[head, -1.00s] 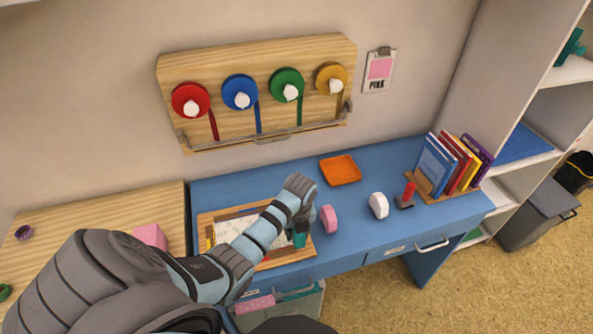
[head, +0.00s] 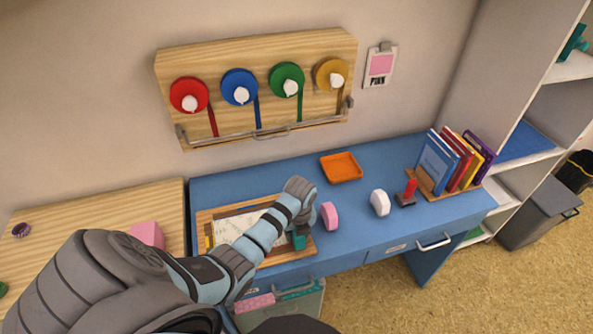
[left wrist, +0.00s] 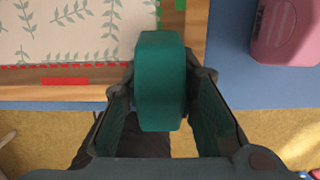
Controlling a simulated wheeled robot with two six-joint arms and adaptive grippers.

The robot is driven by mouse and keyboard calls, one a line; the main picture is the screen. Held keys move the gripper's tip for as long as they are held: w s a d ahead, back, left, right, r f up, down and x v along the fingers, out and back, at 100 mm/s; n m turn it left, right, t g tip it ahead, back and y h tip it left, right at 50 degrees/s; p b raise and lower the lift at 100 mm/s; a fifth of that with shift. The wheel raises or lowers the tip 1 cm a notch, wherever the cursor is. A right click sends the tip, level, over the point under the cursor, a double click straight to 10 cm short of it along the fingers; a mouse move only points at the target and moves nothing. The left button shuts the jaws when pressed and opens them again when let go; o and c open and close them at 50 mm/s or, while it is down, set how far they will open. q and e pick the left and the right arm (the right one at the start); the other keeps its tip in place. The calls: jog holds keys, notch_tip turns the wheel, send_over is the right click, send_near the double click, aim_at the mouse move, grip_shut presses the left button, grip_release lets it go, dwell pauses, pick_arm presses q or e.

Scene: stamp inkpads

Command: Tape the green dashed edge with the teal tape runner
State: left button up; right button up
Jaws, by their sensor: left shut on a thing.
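My left gripper (left wrist: 161,100) is shut on the teal tape runner (left wrist: 160,85), gripping it between both fingers in the left wrist view. In the head view the teal runner (head: 299,241) shows below my left gripper (head: 301,222), at the right front corner of the wooden board (head: 305,253). The board holds a pale sheet with a leaf pattern (left wrist: 85,30). Part of a green dashed edge (left wrist: 180,5) shows at the sheet's right side, just beyond the runner. A red dashed edge (left wrist: 60,66) runs along the near side. My right gripper is not in view.
A pink tape runner (head: 329,216) stands just right of the board, and a white one (head: 380,202) farther right. A red-handled stamp (head: 408,193), orange tray (head: 341,168) and books (head: 449,163) are on the blue desk (head: 350,235). A ribbon rack (head: 225,62) hangs behind.

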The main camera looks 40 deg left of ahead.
pick_arm(q)
jog(key=shift+f, duration=0.45)
jog(key=shift+a+b, duration=0.1)
jog(key=shift+b, duration=0.2)
jog(key=shift+w+a+b, duration=0.4)
jog(key=shift+w+a, duration=0.15)
jog(key=shift+a, duration=0.2)
jog(key=shift+w+a+b, duration=0.4)
jog(key=shift+w+a, duration=0.1)
jog(key=shift+a, duration=0.25)
jog(key=shift+w+a+f+b, duration=0.1)
jog(key=shift+w+a+b, duration=0.45)
jog(key=shift+a+b, duration=0.2)
jog(key=shift+w+a+f+b, duration=0.1)
jog(key=shift+w+a+b, duration=0.5)
jog(key=shift+a, duration=0.15)
jog(key=shift+a+r, duration=0.15)
jog(key=shift+r, duration=0.05)
